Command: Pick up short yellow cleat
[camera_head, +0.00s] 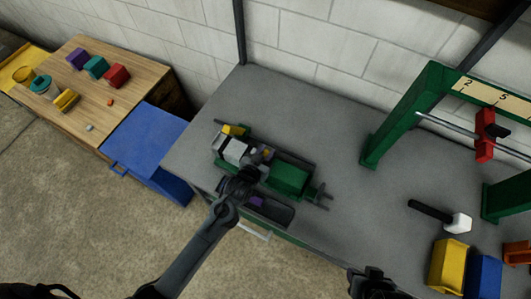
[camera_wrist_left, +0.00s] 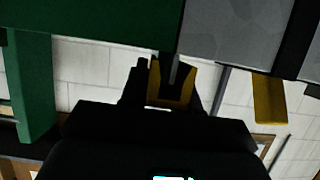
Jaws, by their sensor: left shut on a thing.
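My left gripper (camera_head: 243,181) is over the front side of a green and grey machine (camera_head: 290,178) on the grey bench. In the left wrist view, the gripper (camera_wrist_left: 168,85) is shut on a short yellow cleat (camera_wrist_left: 172,88), which sits between the dark fingers close to the machine's green body. In the head view only a small yellow bit of the cleat (camera_head: 267,153) shows beside the gripper. A second yellow piece (camera_head: 235,130) is at the machine's far left end. My right gripper (camera_head: 372,283) is at the bottom edge, dark and partly cut off; its jaws are unclear.
A dark tray (camera_head: 280,214) with a purple piece lies at the bench's front. A green frame (camera_head: 400,115), a white-headed mallet (camera_head: 458,222), and yellow (camera_head: 448,265) and blue bins (camera_head: 484,277) stand right. A wooden table (camera_head: 140,70) with coloured blocks is left.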

